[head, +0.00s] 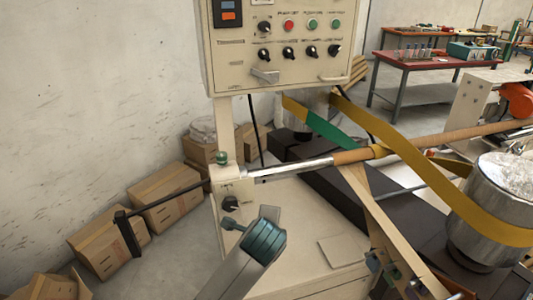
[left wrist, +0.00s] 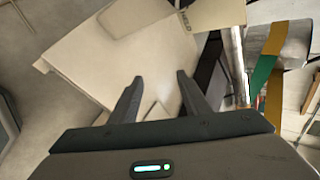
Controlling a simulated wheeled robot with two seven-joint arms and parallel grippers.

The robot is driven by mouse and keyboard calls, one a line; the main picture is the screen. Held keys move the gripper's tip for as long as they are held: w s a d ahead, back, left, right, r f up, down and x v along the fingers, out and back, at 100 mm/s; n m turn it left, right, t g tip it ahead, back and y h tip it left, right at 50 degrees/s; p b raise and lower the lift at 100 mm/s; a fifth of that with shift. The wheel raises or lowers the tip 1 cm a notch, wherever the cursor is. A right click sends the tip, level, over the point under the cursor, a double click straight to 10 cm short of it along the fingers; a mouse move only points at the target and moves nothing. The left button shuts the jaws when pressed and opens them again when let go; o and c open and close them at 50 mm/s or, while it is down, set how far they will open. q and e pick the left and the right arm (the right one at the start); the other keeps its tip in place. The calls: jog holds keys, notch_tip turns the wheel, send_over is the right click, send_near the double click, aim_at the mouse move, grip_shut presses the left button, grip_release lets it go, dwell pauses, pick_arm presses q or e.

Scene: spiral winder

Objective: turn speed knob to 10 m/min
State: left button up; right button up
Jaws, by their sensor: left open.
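A black knob (head: 230,203) sits on a small beige plate low on the machine's post in the head view. The upright control panel (head: 236,70) carries several black knobs (head: 288,53) in a row and one more (head: 265,27) beside coloured buttons. The labels are too small to read, so I cannot tell which knob sets speed. My left gripper (left wrist: 157,98) is open and empty in the left wrist view, above a beige machine surface (left wrist: 95,60). I cannot make out its fingers in the head view. My right gripper is not in view.
A silver roll (head: 492,200) with a yellow belt (head: 400,145) stands at the right. Cardboard boxes (head: 165,200) sit by the wall at the left. A red-topped bench (head: 425,60) stands at the back right. A metal rod (head: 290,168) crosses the machine.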

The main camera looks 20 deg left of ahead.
aim_at(266, 27)
pick_arm(q)
jog(key=w+r+m+t+y, duration=0.2)
jog(key=w+r+m, duration=0.2)
jog(key=w+r, duration=0.6)
jog(key=w+r+m+t+y, duration=0.2)
jog(key=r+m+y, duration=0.1)
jog(key=r, duration=1.5)
jog(key=w+r+m+t+y, duration=0.1)
jog(key=r+m, duration=0.3)
jog(key=r, duration=1.4)
jog(key=shift+w+d+r+t+y, duration=0.3)
jog(key=shift+t+y, duration=0.2)
jog(key=shift+y, duration=0.4)
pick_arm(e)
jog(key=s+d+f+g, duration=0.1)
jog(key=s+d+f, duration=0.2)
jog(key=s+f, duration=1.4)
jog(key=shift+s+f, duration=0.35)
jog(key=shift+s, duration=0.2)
pick_arm(q)
jog(key=shift+w, duration=0.2)
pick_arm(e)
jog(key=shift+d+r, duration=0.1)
